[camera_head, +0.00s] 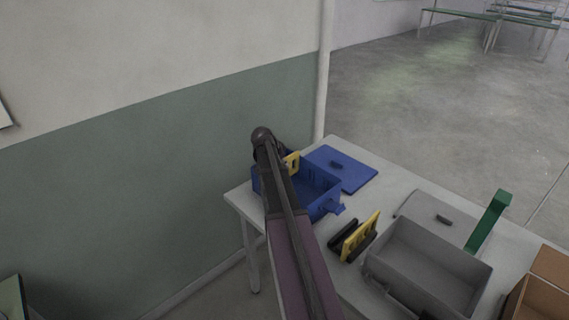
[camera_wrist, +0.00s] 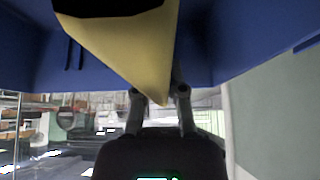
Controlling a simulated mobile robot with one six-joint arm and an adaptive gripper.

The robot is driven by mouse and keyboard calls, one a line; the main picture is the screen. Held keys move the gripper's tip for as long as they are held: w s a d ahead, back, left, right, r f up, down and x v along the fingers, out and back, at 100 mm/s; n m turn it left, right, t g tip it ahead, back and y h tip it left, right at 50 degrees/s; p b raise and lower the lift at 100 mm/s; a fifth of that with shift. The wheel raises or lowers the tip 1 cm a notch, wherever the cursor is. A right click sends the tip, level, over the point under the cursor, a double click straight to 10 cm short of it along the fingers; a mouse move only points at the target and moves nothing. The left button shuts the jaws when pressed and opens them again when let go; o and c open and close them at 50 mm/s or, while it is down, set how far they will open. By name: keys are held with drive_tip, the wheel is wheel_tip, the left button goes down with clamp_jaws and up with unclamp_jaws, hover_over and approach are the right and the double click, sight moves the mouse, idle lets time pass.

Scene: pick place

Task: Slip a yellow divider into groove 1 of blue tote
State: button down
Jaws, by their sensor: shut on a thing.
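The blue tote (camera_head: 322,205) stands open on the table near the wall, partly hidden behind my arm. In the wrist view my gripper (camera_wrist: 160,97) is shut on the edge of the yellow divider (camera_wrist: 135,52), which looms large and slanted. The tote's blue wall (camera_wrist: 40,52) shows behind it, with narrow dark groove lines at the left. In the head view my arm hides the fingers. I cannot tell whether the divider's edges sit in a groove.
A black rack (camera_head: 343,240) holds more yellow dividers (camera_head: 361,235) right of my arm. A blue lid (camera_head: 352,176) lies behind the tote.

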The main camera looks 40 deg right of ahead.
drive_tip(key=c, duration=0.6)
unclamp_jaws()
drive_tip(key=c, duration=0.3)
drive_tip(key=shift+r, duration=0.1)
drive_tip(key=shift+r+p, duration=3.95)
drive_tip(key=shift+p, duration=0.1)
drive_tip(key=shift+a, duration=0.1)
